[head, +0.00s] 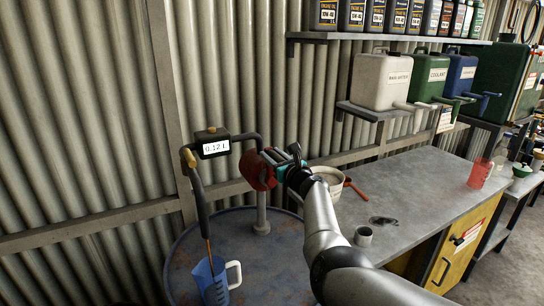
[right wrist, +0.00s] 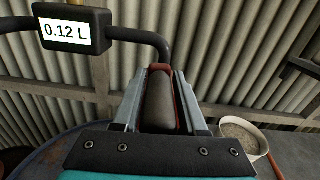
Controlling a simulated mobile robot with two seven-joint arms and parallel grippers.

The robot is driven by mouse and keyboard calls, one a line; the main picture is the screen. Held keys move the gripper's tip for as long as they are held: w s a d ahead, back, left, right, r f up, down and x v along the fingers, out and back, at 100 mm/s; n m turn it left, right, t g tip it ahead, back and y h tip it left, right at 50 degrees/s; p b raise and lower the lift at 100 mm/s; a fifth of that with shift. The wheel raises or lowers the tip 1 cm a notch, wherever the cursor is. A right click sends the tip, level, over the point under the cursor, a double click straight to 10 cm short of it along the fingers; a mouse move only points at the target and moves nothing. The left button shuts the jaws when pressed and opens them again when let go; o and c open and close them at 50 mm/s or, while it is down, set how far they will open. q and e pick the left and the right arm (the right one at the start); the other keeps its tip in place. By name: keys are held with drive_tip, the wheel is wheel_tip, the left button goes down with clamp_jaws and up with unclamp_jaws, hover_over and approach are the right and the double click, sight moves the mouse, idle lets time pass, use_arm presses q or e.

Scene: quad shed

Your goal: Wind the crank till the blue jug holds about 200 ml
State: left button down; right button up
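The blue jug (head: 214,284) stands on top of the drum with its pale handle to the right. A thin brown stream (head: 210,258) runs from the nozzle (head: 200,205) into it. The level inside is hard to tell. The meter (head: 213,146) on the pump reads 0.12 L, and the right wrist view shows the same reading on its display (right wrist: 67,32). My right gripper (head: 282,168) is at the red pump body (head: 258,172). In the right wrist view its fingers (right wrist: 158,100) are closed around the dark crank grip (right wrist: 158,103). My left gripper is not in view.
The blue drum top (head: 262,285) carries the pump post.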

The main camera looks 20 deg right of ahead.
drive_tip(key=shift+o, duration=1.4)
drive_tip(key=shift+s+r+p, duration=0.1)
drive_tip(key=shift+s+p, duration=0.4)
drive_tip(key=shift+p, duration=0.05)
drive_tip(key=s+p, duration=0.2)
drive_tip(key=s, duration=0.2)
drive_tip(key=shift+s+d, duration=0.1)
drive_tip(key=shift+s, duration=0.2)
drive_tip(key=s+p, duration=0.1)
drive_tip(key=s, duration=0.8)
drive_tip(key=shift+s+d+p, duration=0.2)
drive_tip(key=shift+s+p, duration=0.1)
